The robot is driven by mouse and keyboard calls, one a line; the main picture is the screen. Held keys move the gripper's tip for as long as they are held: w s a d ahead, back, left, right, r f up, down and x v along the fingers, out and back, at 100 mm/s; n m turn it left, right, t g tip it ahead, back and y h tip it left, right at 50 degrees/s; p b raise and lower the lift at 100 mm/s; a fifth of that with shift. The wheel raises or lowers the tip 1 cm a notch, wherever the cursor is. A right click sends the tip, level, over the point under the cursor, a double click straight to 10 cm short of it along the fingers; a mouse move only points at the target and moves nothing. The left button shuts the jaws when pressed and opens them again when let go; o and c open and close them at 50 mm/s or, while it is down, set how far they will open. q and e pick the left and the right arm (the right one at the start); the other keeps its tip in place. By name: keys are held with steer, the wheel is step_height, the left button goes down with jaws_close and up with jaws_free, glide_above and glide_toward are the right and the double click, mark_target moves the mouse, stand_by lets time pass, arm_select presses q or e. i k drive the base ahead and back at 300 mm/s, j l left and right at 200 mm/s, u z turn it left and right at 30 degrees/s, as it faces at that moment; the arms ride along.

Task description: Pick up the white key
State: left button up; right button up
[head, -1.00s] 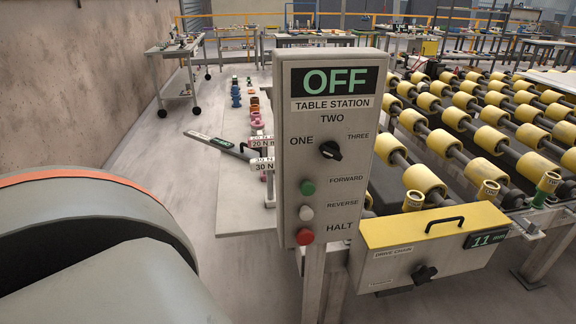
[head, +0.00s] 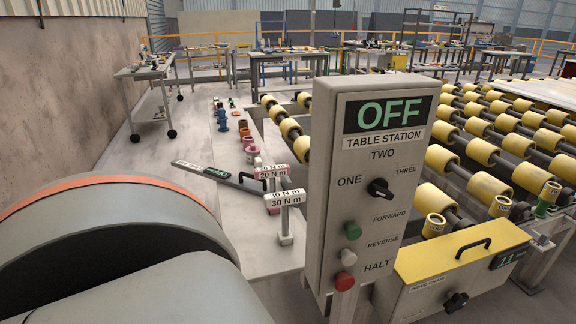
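I cannot make out a white key in the head view. Small items stand on the distant work tables (head: 147,73), too small to tell apart. A large grey rounded part with an orange band at the lower left is my own arm. Neither my left nor my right gripper shows in this view.
A grey control box (head: 372,190) reading OFF stands close in front. A yellow-topped drive chain box (head: 458,262) and a conveyor with yellow rollers (head: 487,185) are to its right. A grey slab (head: 225,245) holds torque tools and coloured parts. Open floor (head: 100,160) lies left, beside a wall.

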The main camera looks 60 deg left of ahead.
mark_target(283, 199)
steer(key=k+j+z, duration=0.1)
steer(key=j, duration=0.2)
steer(key=k+j+z, duration=0.1)
steer(key=j, duration=0.2)
steer(key=k+j+z, duration=0.15)
steer(key=j, duration=0.15)
steer(key=k+j, duration=0.2)
steer(key=j, duration=0.25)
steer(key=k+j+z, duration=0.1)
steer(key=k+j, duration=0.15)
steer(key=j, duration=0.15)
steer(key=k+j, duration=0.25)
steer(key=j, duration=0.15)
steer(key=k+j, duration=0.2)
steer(key=j, duration=0.25)
steer(key=z, duration=0.05)
